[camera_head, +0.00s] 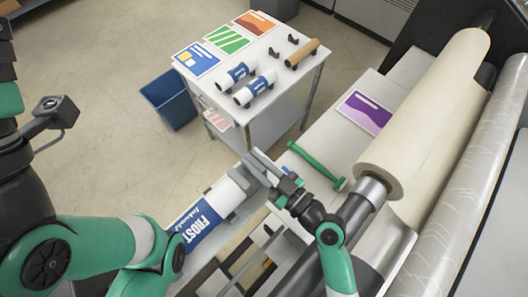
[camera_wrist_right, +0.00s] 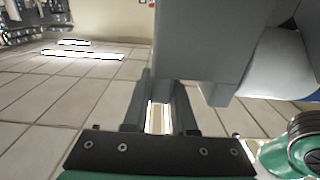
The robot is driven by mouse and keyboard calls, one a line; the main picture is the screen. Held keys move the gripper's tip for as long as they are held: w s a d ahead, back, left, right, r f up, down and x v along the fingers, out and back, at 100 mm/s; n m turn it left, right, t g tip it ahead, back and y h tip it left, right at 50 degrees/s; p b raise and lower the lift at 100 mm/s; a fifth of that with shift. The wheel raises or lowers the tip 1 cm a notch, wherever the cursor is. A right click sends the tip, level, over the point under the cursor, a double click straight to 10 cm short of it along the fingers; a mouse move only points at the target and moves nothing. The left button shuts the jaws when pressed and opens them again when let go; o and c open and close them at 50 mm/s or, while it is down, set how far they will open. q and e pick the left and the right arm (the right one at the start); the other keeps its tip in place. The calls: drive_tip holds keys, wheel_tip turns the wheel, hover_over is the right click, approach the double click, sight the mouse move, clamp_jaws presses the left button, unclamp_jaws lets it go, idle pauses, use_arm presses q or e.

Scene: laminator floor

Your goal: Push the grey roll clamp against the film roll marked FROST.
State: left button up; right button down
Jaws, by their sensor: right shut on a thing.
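The film roll marked FROST (camera_head: 198,229) lies in the lower middle of the head view, blue and white, partly hidden by my left arm. The grey roll clamp (camera_head: 237,182) is at the roll's upper right end. I cannot tell whether clamp and roll touch. My right gripper (camera_head: 262,168) is at the clamp, shut on it. In the right wrist view a large grey block (camera_wrist_right: 205,40), apparently the clamp, fills the upper right, above and beside the fingers (camera_wrist_right: 160,105). My left arm enters from the left, but its fingers do not show.
A green-handled tool (camera_head: 316,164) lies right of my right gripper, before the large cream roll (camera_head: 430,105). A purple print (camera_head: 365,112) lies behind it. A white cart (camera_head: 290,95) holds prints and small rolls; a blue bin (camera_head: 172,100) stands beside it. Open floor lies left.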

drive_tip(key=shift+s+a, duration=0.5)
drive_tip(key=c, duration=0.7)
unclamp_jaws()
drive_tip(key=shift+s+a, duration=0.15)
